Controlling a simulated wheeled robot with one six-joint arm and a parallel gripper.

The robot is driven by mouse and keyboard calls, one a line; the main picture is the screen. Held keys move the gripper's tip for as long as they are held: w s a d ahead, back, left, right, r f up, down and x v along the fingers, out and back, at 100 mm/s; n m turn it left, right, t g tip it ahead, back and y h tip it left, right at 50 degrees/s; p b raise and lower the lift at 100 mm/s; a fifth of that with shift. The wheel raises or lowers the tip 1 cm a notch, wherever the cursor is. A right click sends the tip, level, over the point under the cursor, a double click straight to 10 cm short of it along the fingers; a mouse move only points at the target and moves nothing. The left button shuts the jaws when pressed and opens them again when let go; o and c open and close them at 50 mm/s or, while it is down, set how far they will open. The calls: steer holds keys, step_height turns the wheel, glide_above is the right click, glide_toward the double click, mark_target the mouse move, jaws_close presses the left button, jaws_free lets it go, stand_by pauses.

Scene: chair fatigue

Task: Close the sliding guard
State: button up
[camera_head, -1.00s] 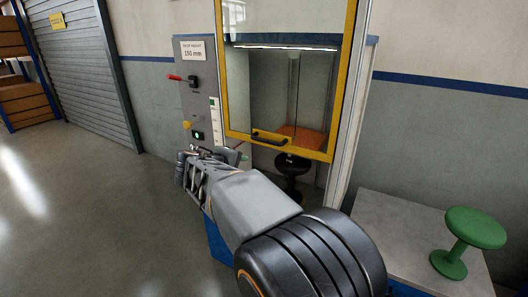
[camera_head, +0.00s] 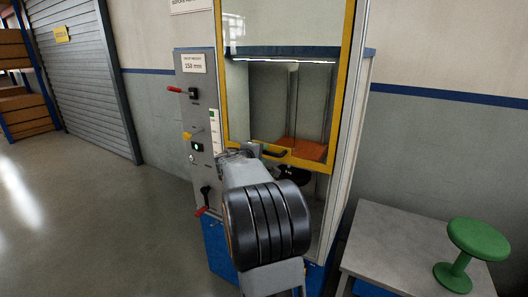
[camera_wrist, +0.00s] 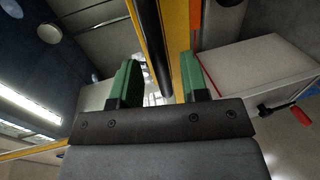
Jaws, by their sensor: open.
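The sliding guard (camera_head: 346,70) is a clear panel in a yellow frame on the front of the test machine. Its lower yellow rail (camera_head: 312,164) hangs with an open gap beneath it. A black handle (camera_head: 276,153) sits on that rail, partly behind my arm. In the wrist view the black handle bar (camera_wrist: 150,45) runs between my gripper's green fingertips (camera_wrist: 158,82), with the yellow guard frame (camera_wrist: 180,40) beside it. My gripper is open, with gaps around the bar. In the head view my arm hides most of the gripper.
A black stool seat (camera_head: 293,173) shows below the guard, inside the machine. A grey control panel (camera_head: 197,105) with red levers (camera_head: 174,89) stands at its left. A green stool (camera_head: 476,242) stands on a grey table (camera_head: 385,240) at right. The floor at left is clear.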

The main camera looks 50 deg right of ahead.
steer(key=shift+x, duration=1.1)
jaws_close()
